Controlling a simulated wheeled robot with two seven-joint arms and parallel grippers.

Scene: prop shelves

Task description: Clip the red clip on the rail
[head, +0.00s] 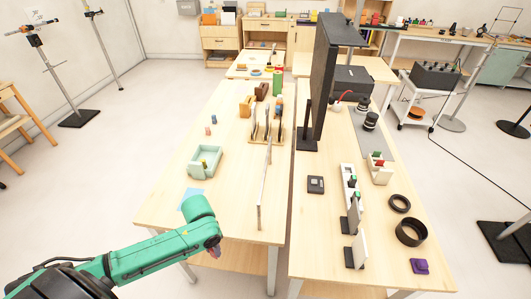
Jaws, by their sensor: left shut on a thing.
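My right gripper is not in view.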

